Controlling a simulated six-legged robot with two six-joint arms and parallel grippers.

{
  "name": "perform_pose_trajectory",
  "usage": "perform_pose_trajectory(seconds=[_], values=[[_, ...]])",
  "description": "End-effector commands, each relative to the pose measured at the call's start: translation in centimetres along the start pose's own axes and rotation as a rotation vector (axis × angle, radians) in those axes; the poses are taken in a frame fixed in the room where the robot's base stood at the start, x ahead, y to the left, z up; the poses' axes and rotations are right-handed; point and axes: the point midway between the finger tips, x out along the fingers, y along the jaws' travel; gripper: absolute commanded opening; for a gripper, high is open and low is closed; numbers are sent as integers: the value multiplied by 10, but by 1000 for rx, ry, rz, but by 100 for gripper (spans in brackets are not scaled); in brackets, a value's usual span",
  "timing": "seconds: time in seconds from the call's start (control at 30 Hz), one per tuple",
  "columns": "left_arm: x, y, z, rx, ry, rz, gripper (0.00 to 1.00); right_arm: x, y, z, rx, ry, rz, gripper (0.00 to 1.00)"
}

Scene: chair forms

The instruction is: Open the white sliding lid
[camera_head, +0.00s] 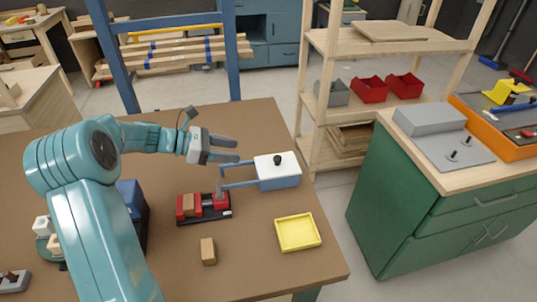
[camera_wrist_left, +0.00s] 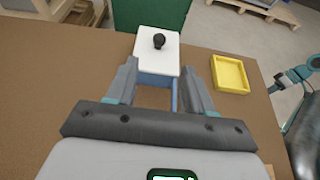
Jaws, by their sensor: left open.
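The white sliding lid (camera_head: 277,165) with a black knob (camera_head: 277,159) lies flat on a small blue box (camera_head: 280,182) at the table's right side. Two blue rails (camera_head: 236,177) stick out from the box to the left. In the left wrist view the lid (camera_wrist_left: 151,63) and its knob (camera_wrist_left: 159,41) are ahead of the fingers. My left gripper (camera_head: 238,152) is open and empty, left of the lid and apart from it. It also shows in the left wrist view (camera_wrist_left: 172,68), its fingers either side of the rails in the picture. Part of my right arm shows at that view's right edge; its jaws are unclear.
A yellow tray (camera_head: 298,233) lies in front of the box. A green cabinet (camera_head: 420,205) stands beyond the table's right edge. Bare table lies around the box.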

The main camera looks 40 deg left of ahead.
Motion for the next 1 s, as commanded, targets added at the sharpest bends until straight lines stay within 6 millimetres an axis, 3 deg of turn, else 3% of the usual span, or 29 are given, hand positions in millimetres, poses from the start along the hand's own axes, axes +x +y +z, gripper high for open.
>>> perform_pose_trajectory(seconds=[0.3, 0.5, 0.93, 1.0], values=[[78, -2, 0, 0, 1, -6, 52, -2, -1, 0, 0, 0, 0, 43], [109, 0, 0, 0, 1, -4, 52, -2, -1, 0, 0, 0, 0, 43], [120, 2, 0, 0, 1, -1, 52, -2, -1, 0, 0, 0, 0, 43], [120, 2, 0, 0, 1, -1, 29, -2, -1, 0, 0, 0, 0, 43]])
